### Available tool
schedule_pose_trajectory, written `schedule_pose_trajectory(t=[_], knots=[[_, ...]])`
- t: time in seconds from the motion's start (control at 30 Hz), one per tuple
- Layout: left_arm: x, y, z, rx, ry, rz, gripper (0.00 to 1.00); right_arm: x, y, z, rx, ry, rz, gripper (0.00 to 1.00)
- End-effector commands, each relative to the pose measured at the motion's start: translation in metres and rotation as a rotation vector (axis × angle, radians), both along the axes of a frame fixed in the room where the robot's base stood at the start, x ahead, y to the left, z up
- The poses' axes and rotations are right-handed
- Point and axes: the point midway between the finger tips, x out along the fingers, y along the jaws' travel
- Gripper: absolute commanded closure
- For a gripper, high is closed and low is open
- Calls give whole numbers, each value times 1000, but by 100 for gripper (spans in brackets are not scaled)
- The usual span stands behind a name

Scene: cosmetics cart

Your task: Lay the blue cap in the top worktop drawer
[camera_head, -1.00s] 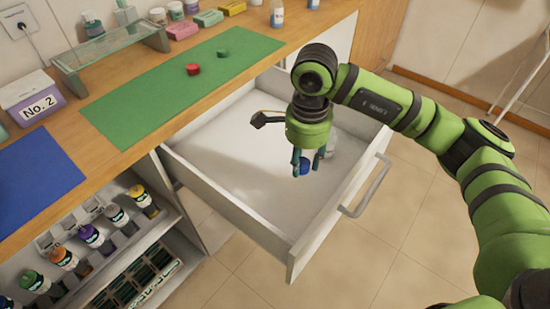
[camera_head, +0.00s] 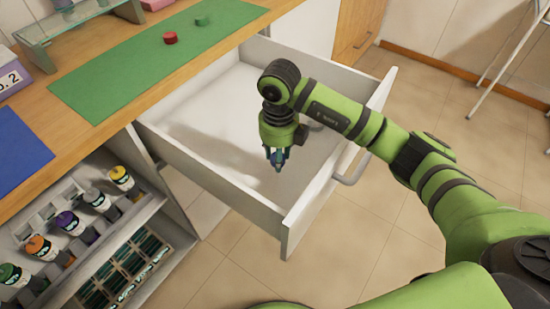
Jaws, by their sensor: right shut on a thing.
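The top worktop drawer (camera_head: 215,182) is pulled open below the worktop, with its white floor visible. My right gripper (camera_head: 277,160) points down over the inside of the drawer, toward its front right part. Its fingers are shut on the blue cap, which is mostly hidden between them now. I cannot tell exactly how high the cap is above the drawer floor. My left gripper is not in view.
The wooden worktop holds a green mat (camera_head: 140,65) with a red cap (camera_head: 170,38) and a green cap (camera_head: 202,20), and a blue mat (camera_head: 18,150). Several bottles stand on the shelf below left. The drawer handle (camera_head: 352,165) sticks out at right.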

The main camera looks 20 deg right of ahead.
Motion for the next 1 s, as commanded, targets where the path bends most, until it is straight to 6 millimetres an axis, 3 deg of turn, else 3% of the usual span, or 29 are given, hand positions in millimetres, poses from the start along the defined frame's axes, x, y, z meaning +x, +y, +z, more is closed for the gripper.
schedule_pose_trajectory(t=[0.4,0.87,0.9,0.93,1.0], knots=[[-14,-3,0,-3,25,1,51,0,0,-43,-1,0,2,76],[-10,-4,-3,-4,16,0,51,0,0,-47,0,-2,3,76],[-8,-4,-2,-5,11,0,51,0,0,-47,0,-2,3,51],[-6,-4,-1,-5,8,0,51,0,0,-46,-1,-1,3,39],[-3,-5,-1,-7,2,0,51,0,0,-46,-1,-1,3,39]])
